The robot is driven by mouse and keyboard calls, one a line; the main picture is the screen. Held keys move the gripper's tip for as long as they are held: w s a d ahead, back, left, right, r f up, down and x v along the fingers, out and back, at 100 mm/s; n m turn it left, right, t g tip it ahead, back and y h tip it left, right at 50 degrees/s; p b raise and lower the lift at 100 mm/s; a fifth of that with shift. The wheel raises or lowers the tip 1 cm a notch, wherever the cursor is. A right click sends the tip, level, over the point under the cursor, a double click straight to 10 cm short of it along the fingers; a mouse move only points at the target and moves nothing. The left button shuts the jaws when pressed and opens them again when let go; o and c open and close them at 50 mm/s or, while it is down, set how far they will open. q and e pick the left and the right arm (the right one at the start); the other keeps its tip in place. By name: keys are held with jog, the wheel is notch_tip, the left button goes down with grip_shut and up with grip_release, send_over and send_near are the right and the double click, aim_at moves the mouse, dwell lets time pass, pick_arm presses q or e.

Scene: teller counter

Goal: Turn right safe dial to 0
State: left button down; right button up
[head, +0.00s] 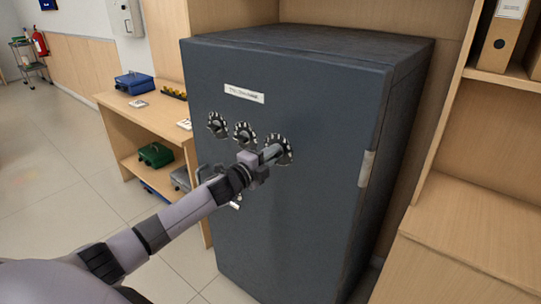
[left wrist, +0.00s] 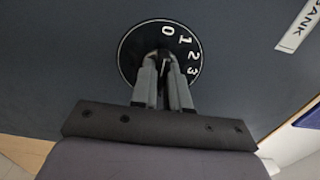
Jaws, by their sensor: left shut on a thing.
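The dark grey safe (head: 300,220) stands upright with three black dials in a row on its door. The right dial (head: 284,142) has white marks around its rim. My left gripper (head: 269,154) reaches it from the front and is shut on its knob. In the left wrist view the dial face (left wrist: 133,52) shows 0, 1, 2 and 3 beyond the fingers, with 0 near the top. The left fingers (left wrist: 164,72) cover the knob, so its pointer and setting cannot be read. The middle dial (head: 244,132) and left dial (head: 217,124) are untouched. My right gripper is not in view.
A label plate (head: 244,94) is above the dials. A light metal piece (head: 366,168) is at the door's right edge. A wooden shelf unit (head: 150,128) with blue and green boxes stands at left. A wooden cabinet (head: 470,255) is close at right. The floor at left is open.

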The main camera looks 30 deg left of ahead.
pick_arm(q)
jog(key=c, duration=1.1)
grip_release()
jog(key=shift+s+a+b, duration=0.15)
jog(key=shift+s+b, duration=0.05)
jog(key=shift+s, duration=1.6)
jog(key=shift+s+a+b, duration=0.15)
jog(key=shift+s, duration=1.6)
jog(key=s+d+f+n+g, duration=0.2)
jog(key=s+d+f+n, duration=0.3)
jog(key=s+f, duration=0.3)
jog(key=s+d+f+n+g, duration=0.3)
jog(key=s+d+f+n, duration=0.3)
jog(key=s+d+f, duration=0.2)
jog(key=s+d+f+n+g+h, duration=0.1)
jog(key=s+d+f+n+g, duration=0.1)
jog(key=s+d+f+n, duration=0.3)
jog(key=shift+s+d+f, duration=0.25)
jog(key=shift+s+f, duration=0.3)
jog(key=shift+s, duration=0.5)
jog(key=shift+s+d+f, duration=0.25)
jog(key=shift+s+f, duration=0.3)
jog(key=shift+s, duration=0.45)
jog(key=shift+s+d+f, duration=0.25)
jog(key=shift+s+f, duration=0.3)
jog(key=shift+s, duration=0.5)
